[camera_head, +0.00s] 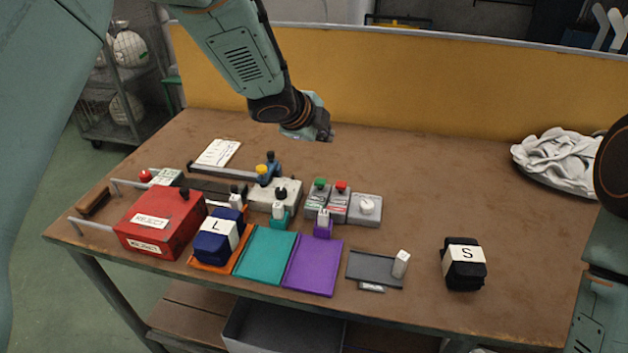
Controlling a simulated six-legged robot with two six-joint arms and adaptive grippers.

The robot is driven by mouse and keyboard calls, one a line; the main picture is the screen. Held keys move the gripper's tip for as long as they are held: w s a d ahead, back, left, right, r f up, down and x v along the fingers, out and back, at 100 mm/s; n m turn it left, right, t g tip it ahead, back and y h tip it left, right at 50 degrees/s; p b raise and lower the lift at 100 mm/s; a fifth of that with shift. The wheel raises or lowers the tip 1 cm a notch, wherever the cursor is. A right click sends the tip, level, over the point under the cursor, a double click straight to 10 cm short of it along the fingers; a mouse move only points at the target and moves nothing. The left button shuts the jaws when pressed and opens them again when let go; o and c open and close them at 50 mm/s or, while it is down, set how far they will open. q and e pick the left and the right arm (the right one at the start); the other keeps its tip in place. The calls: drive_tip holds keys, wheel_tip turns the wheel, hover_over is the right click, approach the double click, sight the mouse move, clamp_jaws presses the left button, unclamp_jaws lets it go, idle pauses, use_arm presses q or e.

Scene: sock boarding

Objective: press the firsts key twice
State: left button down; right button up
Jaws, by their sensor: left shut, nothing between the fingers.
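Two small key boxes stand side by side near the table's middle. One has a green key (319,184), the other a red key (341,186). Their labels are too small to read, so I cannot tell which is the firsts key. Beside them is a grey box with a white knob (367,206). My left gripper (322,132) is shut and empty. It hangs above the back of the table, behind the keys and apart from them. My right arm shows at the right edge, but its gripper is out of view.
A red box (160,225), a block marked L (218,235), teal (265,256) and purple (313,266) mats and a grey tray (375,270) line the front. A block marked S (464,264) and a white cloth pile (558,160) are at right. The back middle is clear.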

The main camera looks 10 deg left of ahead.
sight(318, 182)
use_arm(q)
drive_tip(key=m, duration=0.7)
drive_tip(key=a+m, duration=0.1)
drive_tip(key=m, duration=0.2)
drive_tip(key=shift+s+a+f+m, duration=0.1)
drive_tip(key=shift+f+m, duration=0.1)
drive_tip(key=shift+m, duration=0.1)
wheel_tip(318, 182, down, 9)
drive_tip(key=b, duration=0.8)
drive_tip(key=shift+r, duration=0.1)
drive_tip(key=shift+b, duration=0.4)
idle(0.7)
drive_tip(key=shift+f+b, duration=0.3)
drive_tip(key=shift+f, duration=0.1)
